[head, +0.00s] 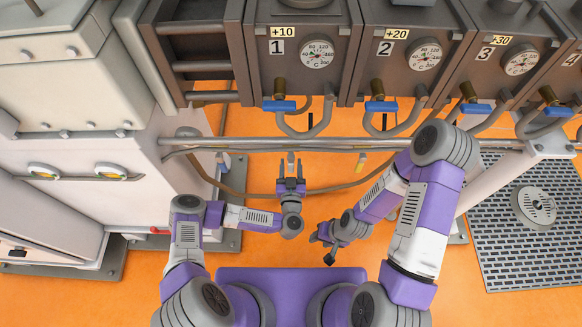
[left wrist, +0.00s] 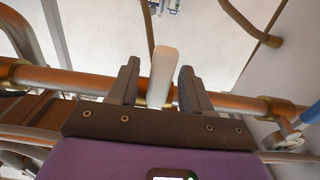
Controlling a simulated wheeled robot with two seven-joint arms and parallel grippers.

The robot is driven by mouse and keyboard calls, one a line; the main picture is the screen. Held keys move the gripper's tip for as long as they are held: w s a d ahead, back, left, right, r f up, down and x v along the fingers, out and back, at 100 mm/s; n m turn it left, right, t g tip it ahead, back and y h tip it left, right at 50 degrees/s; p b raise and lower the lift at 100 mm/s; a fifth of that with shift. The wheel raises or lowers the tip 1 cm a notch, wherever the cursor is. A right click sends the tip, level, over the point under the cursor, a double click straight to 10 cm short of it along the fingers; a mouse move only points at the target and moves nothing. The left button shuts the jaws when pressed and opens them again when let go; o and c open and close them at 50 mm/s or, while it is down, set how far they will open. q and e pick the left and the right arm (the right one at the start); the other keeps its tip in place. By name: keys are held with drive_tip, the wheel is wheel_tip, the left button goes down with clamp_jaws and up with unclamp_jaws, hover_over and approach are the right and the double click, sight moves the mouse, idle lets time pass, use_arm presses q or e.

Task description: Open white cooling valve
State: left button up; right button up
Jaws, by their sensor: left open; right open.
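The white valve handle (left wrist: 163,75) stands between the two fingers of my left gripper (left wrist: 158,85) in the left wrist view, with gaps on both sides. In the head view the white handle (head: 291,157) is small, below the horizontal pipe and just at the tips of my left gripper (head: 291,168). The left gripper is open around the handle and not closed on it. My right gripper (head: 322,247) is open and empty, low over the orange floor and apart from the pipes.
A white machine (head: 90,190) stands at left. Orange floor (head: 255,250) is clear in front.

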use_arm(q)
clamp_jaws()
idle(0.3)
drive_tip(key=shift+d+r+n+p, duration=0.15)
drive_tip(key=shift+d+n+p, duration=0.15)
drive_tip(key=shift+n+p, duration=0.35)
drive_tip(key=shift+d+r+n+p, duration=0.2)
drive_tip(key=shift+d+n+p, duration=0.5)
drive_tip(key=shift+n, duration=0.75)
drive_tip(key=shift+d+r+n+p, duration=0.15)
drive_tip(key=shift+d+n+p, duration=0.5)
drive_tip(key=shift+n, duration=0.75)
unclamp_jaws()
